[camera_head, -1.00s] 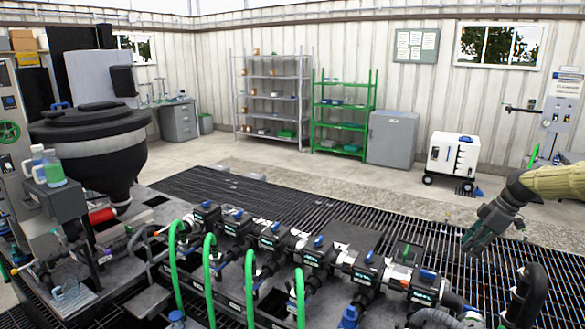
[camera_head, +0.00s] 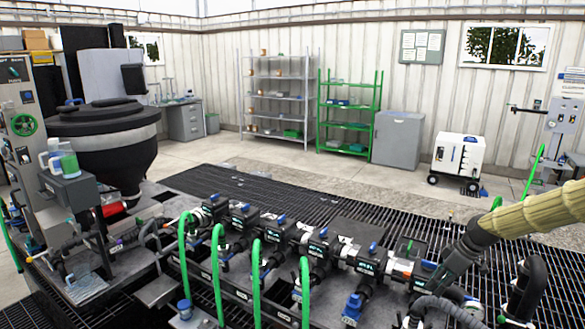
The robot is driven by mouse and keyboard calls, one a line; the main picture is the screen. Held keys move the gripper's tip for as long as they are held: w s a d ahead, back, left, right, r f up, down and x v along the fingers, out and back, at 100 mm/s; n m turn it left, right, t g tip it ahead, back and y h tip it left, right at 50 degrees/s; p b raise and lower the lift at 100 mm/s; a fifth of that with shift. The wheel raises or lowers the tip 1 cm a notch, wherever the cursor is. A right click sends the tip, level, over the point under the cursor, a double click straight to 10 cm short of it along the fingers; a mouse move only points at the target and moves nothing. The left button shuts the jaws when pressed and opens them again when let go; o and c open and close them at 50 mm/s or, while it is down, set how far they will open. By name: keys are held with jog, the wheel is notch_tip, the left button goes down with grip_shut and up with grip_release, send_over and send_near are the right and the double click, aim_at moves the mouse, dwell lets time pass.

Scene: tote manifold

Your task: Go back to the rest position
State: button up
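My arm, in a tan sleeve, enters from the right edge. My dark grey gripper (camera_head: 440,278) points down and left at the right end of the manifold (camera_head: 340,250). It overlaps the last valve block in the picture, and I cannot tell whether it touches it. Its fingers are small and dark against the black hoses, so open or shut does not show. No held object can be made out. The manifold is a row of black valve blocks with blue handles and green hoses (camera_head: 256,283).
A black hose bend (camera_head: 527,285) stands right of my gripper. A black round vessel (camera_head: 105,150) stands at the left. A white wheeled unit (camera_head: 458,156), a grey cabinet (camera_head: 398,138) and shelves (camera_head: 348,115) stand at the back.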

jog(key=s+a+f+m+b, duration=0.1)
jog(key=s+a+f+m, duration=0.1)
jog(key=s+a+f, duration=0.55)
jog(key=s+a+f+m+g+h+b, duration=0.1)
jog(key=s+a+f, duration=0.3)
jog(key=f, duration=0.6)
jog(key=s+a+f+m+b, duration=0.2)
jog(key=s+a+f, duration=0.35)
jog(key=f, duration=0.25)
jog(key=s+a+f+m+h+b, duration=0.1)
jog(key=s+f, duration=0.2)
jog(key=s, duration=0.7)
jog(key=s+a+f+m+h+b, duration=0.1)
jog(key=s+f, duration=0.3)
jog(key=s, duration=0.7)
jog(key=s+a+f+m+g+b, duration=0.1)
jog(key=s+a+f+m, duration=0.1)
jog(key=s, duration=0.8)
notch_tip(320, 180, down, 2)
jog(key=shift+s+a+m+h+b, duration=0.2)
jog(key=shift+s+m+h+b, duration=0.2)
jog(key=shift+m, duration=0.2)
